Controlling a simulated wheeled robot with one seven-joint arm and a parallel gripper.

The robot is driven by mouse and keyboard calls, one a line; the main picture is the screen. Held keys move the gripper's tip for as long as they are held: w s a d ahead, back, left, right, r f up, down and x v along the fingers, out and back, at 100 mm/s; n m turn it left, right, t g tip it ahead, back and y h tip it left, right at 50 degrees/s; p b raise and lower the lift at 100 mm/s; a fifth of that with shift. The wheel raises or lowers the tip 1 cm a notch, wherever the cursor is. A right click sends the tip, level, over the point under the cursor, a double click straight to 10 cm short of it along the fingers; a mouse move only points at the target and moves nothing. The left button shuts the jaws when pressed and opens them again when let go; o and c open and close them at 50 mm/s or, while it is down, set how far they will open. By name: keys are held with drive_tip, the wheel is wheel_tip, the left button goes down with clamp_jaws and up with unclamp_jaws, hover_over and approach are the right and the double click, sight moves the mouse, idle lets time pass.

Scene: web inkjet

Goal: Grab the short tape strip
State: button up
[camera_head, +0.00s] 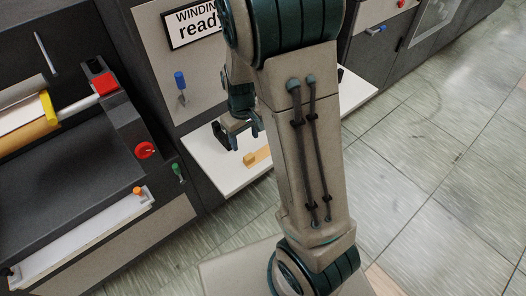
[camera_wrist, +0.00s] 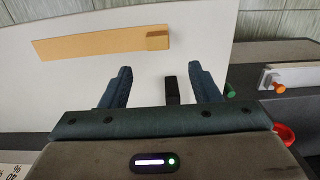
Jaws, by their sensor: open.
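The short tape strip (camera_wrist: 95,42) is a flat orange-tan strip with a small raised tab at its right end in the wrist view. It lies on a white shelf (camera_wrist: 55,98). In the head view the strip (camera_head: 259,156) shows as a small tan piece on the white shelf (camera_head: 205,160), partly hidden behind my arm. My gripper (camera_wrist: 157,78) is open, its two dark blue fingers apart and empty. In the wrist view the fingertips stop short of the strip, near its tab end. In the head view my gripper (camera_head: 238,138) hangs over the shelf beside the strip.
A dark machine with a yellow-edged roll (camera_head: 48,108) and a red block (camera_head: 103,84) stands at left. A "WINDING ready" sign (camera_head: 196,24) is on the panel above the shelf. A small black block (camera_wrist: 171,90) shows between my fingers. Tiled floor lies open at right.

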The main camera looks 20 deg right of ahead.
sight(249, 156)
wheel_tip(249, 156, down, 3)
drive_tip(key=f, duration=0.4)
drive_tip(key=shift+s+d+f, duration=0.1)
drive_tip(key=shift+s+d, duration=0.2)
drive_tip(key=shift+s, duration=0.1)
drive_tip(key=shift+f, duration=0.5)
drive_tip(key=c, duration=1.1)
